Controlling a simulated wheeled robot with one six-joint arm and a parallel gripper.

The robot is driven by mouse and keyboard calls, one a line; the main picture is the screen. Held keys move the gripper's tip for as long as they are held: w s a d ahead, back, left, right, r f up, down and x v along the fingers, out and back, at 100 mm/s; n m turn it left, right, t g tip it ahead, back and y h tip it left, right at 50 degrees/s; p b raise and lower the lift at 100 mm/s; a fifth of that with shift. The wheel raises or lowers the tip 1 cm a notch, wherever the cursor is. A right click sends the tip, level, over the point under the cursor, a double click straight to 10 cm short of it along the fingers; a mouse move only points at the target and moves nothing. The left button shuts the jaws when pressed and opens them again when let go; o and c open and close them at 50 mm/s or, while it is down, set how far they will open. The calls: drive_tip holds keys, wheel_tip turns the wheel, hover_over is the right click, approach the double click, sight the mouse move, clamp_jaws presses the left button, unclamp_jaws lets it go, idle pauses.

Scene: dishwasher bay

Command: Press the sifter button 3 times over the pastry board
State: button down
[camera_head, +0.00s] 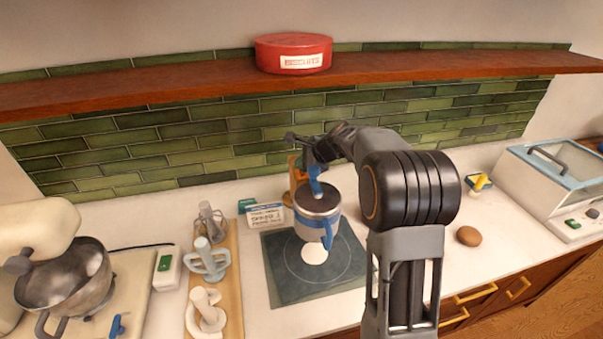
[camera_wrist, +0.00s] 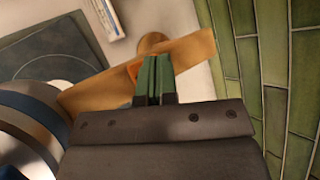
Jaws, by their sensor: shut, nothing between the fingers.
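The sifter (camera_head: 322,208), a grey metal cup with a blue band and blue handle, stands out above the pastry board (camera_head: 282,290), beside an orange-brown wooden stand (camera_head: 295,172). The dark board bears a thin circle and a white patch (camera_head: 314,253) under the sifter. In the wrist view the board (camera_wrist: 35,60) is at upper left and the sifter's curved side (camera_wrist: 30,115) at lower left. My gripper (camera_wrist: 153,80) has its green fingers shut together and empty, over the wooden piece beside a small orange part (camera_wrist: 133,68). I cannot tell if they touch it.
A small white-and-blue card (camera_head: 265,214) stands behind the board. A wooden tray (camera_head: 230,265) with white and grey utensils lies left. A shelf with a red tin (camera_head: 293,52) runs above.

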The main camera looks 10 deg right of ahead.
sight(302, 174)
drive_tip(key=shift+r+p, duration=1.25)
drive_tip(key=shift+r, duration=1.3)
idle(0.7)
drive_tip(key=n, duration=0.2)
drive_tip(key=n+b, duration=0.1)
drive_tip(key=n, duration=0.1)
drive_tip(key=shift+s+r+n, duration=0.2)
drive_tip(key=shift+r+n, duration=0.15)
drive_tip(key=shift+n, duration=0.05)
drive_tip(key=r+n+b, duration=0.1)
drive_tip(key=n, duration=0.9)
drive_tip(key=r+n, duration=0.1)
drive_tip(key=n, duration=0.9)
drive_tip(key=r+n+b, duration=0.1)
drive_tip(key=n, duration=1)
drive_tip(key=shift+w+b, duration=0.2)
drive_tip(key=shift+b, duration=0.1)
